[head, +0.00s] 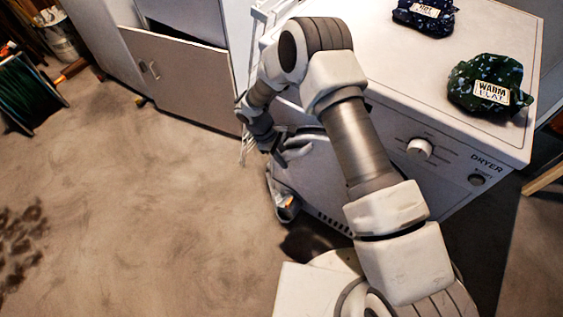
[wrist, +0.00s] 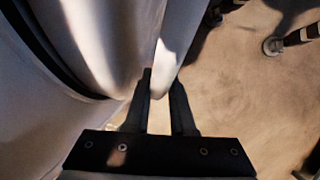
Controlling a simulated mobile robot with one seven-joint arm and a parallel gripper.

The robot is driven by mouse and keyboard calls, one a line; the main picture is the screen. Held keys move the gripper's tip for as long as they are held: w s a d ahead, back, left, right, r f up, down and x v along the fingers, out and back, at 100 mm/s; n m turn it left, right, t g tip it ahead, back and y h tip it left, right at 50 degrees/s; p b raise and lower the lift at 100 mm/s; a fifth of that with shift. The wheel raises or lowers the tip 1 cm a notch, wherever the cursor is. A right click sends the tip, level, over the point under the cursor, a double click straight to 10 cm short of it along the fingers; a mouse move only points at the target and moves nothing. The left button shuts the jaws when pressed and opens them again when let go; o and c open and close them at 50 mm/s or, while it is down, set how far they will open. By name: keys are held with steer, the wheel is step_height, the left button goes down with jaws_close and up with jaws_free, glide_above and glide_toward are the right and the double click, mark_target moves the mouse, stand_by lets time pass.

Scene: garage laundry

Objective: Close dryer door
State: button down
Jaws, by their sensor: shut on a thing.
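The white dryer (head: 455,155) stands at the right in the head view, with a knob, a button and the word DRYER on its panel. My arm crosses in front of it and hides much of its front. My gripper (head: 282,150) is low beside the dryer's front; it also shows in the wrist view (wrist: 165,82). There its two dark fingers are shut on the edge of a pale panel, which looks like the dryer door (wrist: 167,62). A dark curved gap shows at the left of the wrist view. How far the door stands open is hard to tell.
A dark blue bundle (head: 425,16) and a dark green bundle (head: 485,85) with labels lie on the dryer top. A pale cabinet (head: 185,70) stands at upper left. A green coil (head: 28,95) is at far left. The floor (head: 150,210) at left is mostly clear.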

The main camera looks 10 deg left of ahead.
steer(key=c, duration=1)
jaws_free()
steer(key=shift+w+d+r, duration=0.1)
steer(key=shift+w+d, duration=0.1)
steer(key=shift+w, duration=0.4)
steer(key=shift+c, duration=0.2)
steer(key=p+v, duration=0.4)
steer(key=v, duration=1.3)
steer(key=shift+s+a, duration=0.25)
steer(key=shift+s, duration=0.15)
steer(key=shift+s+r, duration=0.1)
